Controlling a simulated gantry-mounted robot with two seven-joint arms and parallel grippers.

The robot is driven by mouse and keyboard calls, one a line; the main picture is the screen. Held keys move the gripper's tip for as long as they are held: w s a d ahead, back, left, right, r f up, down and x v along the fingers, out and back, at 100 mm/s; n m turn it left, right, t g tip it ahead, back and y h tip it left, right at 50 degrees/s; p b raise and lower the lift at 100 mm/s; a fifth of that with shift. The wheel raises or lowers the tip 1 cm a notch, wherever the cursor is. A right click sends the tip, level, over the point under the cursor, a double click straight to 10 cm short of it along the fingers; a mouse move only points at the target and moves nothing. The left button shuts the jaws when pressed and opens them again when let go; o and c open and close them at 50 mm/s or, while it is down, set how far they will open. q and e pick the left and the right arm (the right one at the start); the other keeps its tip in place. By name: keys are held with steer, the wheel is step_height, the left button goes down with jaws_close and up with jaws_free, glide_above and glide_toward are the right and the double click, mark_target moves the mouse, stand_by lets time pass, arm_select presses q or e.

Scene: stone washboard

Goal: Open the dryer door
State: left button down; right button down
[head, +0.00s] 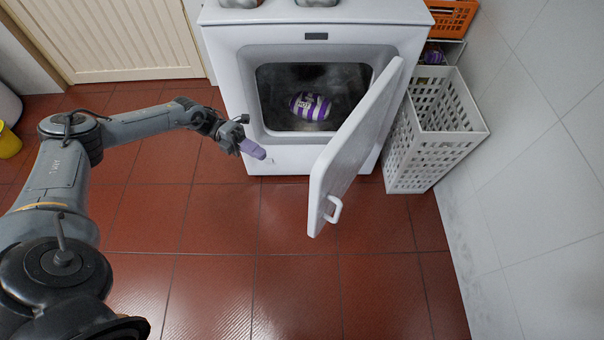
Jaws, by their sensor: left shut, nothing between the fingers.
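The white dryer (226,75) stands against the back wall in the head view. Its door (352,150) is swung open on the right side and sticks out toward me, with a white handle (334,209) at its free edge. The dark drum inside is exposed and holds a purple-and-white striped item (310,106). My left gripper (254,150) is shut and empty, in front of the dryer's lower left front, left of the open door and apart from its handle. My right gripper is not in view.
A white perforated basket (437,150) stands right of the dryer, close behind the door. An orange crate (452,18) is at the back right. A tiled wall (540,150) bounds the right. The red tiled floor (250,270) in front is clear.

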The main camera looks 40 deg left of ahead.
arm_select(q)
steer(key=w+d+p, duration=0.1)
steer(key=w+d, duration=0.2)
steer(key=d, duration=1.1)
steer(key=shift+r+p, duration=0.3)
steer(key=shift+p, duration=0.05)
steer(key=shift+d, duration=0.15)
